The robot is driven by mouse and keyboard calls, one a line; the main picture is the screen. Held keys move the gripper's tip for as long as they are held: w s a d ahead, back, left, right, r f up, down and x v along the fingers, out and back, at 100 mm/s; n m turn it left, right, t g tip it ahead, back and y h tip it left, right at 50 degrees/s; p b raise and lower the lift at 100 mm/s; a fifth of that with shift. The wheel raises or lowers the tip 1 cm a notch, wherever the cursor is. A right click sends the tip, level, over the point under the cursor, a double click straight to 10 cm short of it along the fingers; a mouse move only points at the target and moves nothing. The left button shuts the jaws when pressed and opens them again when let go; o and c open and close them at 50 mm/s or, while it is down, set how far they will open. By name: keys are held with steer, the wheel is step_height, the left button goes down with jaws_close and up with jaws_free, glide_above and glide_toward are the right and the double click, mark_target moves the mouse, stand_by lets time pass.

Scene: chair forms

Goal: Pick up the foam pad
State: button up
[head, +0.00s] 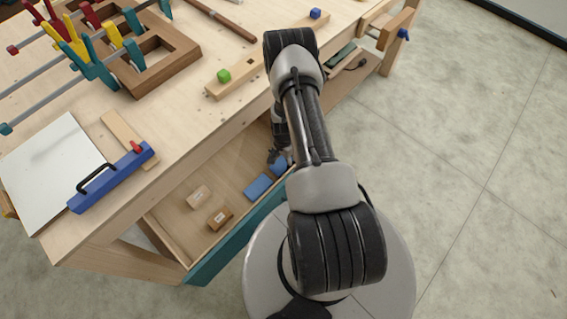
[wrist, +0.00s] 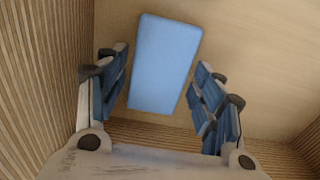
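The foam pad is a light blue rectangular block (wrist: 165,62). In the wrist view it lies flat on the wooden drawer floor, between and beyond my gripper's fingers. In the head view a blue block (head: 258,187) lies in the open drawer, just below and left of my gripper (head: 277,158). My gripper (wrist: 164,98) is open, with blue-padded fingers spread on either side of the pad and nothing held. I cannot tell how much height is left between fingertips and pad. My arm hides part of the drawer in the head view.
The open drawer has a teal front (head: 225,257) and holds a tan block (head: 198,197) and a brown block (head: 220,217). The wrist view shows slatted surfaces (wrist: 40,70) close at the left. The workbench top (head: 185,140) with clamps and a wooden frame overhangs the drawer.

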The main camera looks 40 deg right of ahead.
steer(key=c, duration=0.4)
steer(key=shift+r, duration=0.1)
